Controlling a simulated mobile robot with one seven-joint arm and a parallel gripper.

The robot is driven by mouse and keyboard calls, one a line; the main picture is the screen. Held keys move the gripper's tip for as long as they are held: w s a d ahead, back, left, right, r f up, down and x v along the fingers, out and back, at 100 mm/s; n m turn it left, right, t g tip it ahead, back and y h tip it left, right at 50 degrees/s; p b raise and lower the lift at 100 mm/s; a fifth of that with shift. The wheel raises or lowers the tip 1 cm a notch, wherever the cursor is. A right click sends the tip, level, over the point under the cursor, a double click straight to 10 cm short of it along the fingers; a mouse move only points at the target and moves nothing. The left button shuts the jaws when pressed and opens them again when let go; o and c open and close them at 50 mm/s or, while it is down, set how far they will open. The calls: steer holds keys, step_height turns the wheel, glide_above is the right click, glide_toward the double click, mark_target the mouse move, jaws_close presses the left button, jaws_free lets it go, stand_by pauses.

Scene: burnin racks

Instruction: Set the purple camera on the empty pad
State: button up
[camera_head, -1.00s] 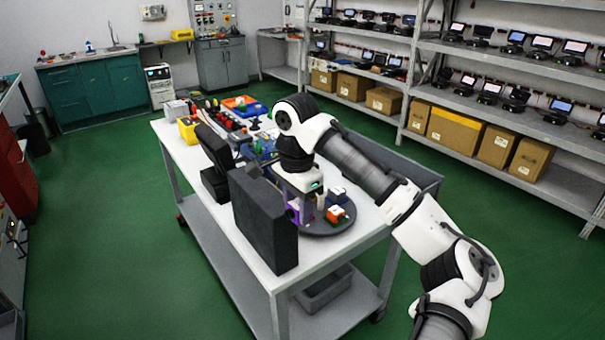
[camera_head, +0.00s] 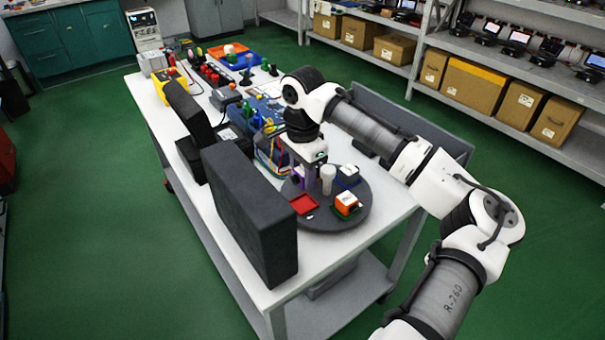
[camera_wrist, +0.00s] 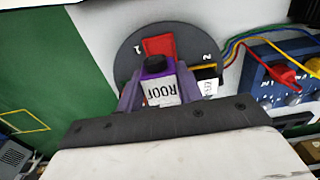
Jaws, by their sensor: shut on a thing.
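The purple camera (camera_wrist: 153,68), with a black round top and a white label reading ROOF, is held between the two fingers of my gripper (camera_wrist: 158,92). In the head view my gripper (camera_head: 305,178) is over the left back part of a dark round turntable (camera_head: 335,222), and the purple camera (camera_head: 297,173) is partly hidden. An empty red pad (camera_head: 303,204) lies on the turntable's front left. In the wrist view the red pad (camera_wrist: 158,44), beside a number 1, shows just beyond the camera. I cannot tell the camera's height above the turntable.
An orange-and-white block (camera_head: 347,203) sits on a green pad, and a white-topped item (camera_head: 348,174) on a blue one. A tall dark panel (camera_head: 250,215) stands close left. Cables and a blue box (camera_wrist: 285,72) lie beside the turntable.

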steer(key=b, duration=0.5)
glide_above(301, 206)
steer(key=shift+w+d+f, duration=0.1)
steer(key=shift+f, duration=1.4)
steer(key=shift+w+d+f, duration=0.1)
steer(key=shift+f, duration=1.35)
steer(key=shift+s+a+p, duration=0.15)
steer(key=shift+p, duration=0.65)
steer(key=shift+f, duration=0.7)
steer(key=o, duration=1.1)
step_height(301, 206, up, 14)
steer(key=shift+f+b, duration=0.1)
steer(key=shift+b, duration=0.55)
